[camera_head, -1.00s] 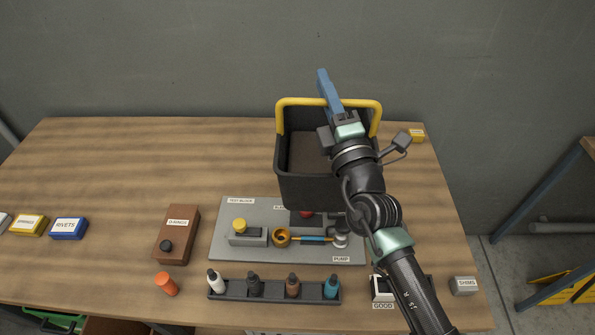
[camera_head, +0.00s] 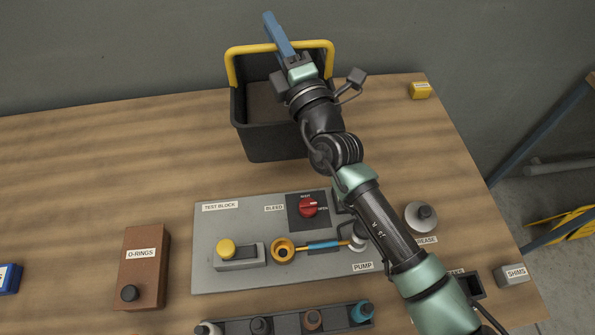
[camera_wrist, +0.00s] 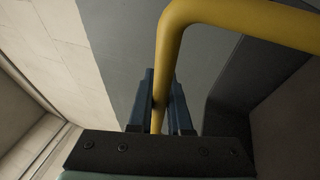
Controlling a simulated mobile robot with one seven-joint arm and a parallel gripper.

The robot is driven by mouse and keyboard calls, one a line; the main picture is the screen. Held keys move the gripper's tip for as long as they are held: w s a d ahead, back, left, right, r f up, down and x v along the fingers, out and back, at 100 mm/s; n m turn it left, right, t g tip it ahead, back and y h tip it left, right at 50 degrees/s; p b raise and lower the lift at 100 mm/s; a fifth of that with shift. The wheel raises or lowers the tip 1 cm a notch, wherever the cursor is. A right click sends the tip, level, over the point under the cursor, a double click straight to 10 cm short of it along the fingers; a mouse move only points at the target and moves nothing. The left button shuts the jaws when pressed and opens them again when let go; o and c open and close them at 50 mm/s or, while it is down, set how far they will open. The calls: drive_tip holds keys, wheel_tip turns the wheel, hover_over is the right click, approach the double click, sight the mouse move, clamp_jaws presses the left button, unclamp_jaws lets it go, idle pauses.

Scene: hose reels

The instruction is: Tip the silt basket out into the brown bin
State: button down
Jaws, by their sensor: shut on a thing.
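The silt basket (camera_head: 272,145) is a black open tub with a yellow hoop handle (camera_head: 234,62) and a brown inside. It is upright at the back of the bench; I cannot tell whether its base touches the top. My gripper (camera_head: 278,34), with blue fingers, is shut on the handle above the tub. In the wrist view the yellow handle (camera_wrist: 185,25) passes between the fingers (camera_wrist: 160,100), and the tub's dark wall shows at the right. My wrist hides part of the tub. The brown bin is not clearly in view.
A grey test block board (camera_head: 215,275) with pump parts lies in front of the basket. A brown O-rings box (camera_head: 145,270), a bottle rack (camera_head: 285,325), a grease pot (camera_head: 421,217), a shims box (camera_head: 513,275) and a yellow box (camera_head: 420,90) stand around. The bench's left back is clear.

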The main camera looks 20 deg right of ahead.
wheel_tip(320, 180, down, 10)
drive_tip(key=shift+w+f+b, duration=0.1)
drive_tip(key=shift+b, duration=1)
drive_tip(key=shift+f, duration=0.1)
drive_tip(key=c, duration=1.3)
unclamp_jaws()
drive_tip(key=shift+f, duration=0.15)
drive_tip(key=o, duration=0.5)
drive_tip(key=shift+c, duration=0.2)
drive_tip(key=shift+r, duration=0.2)
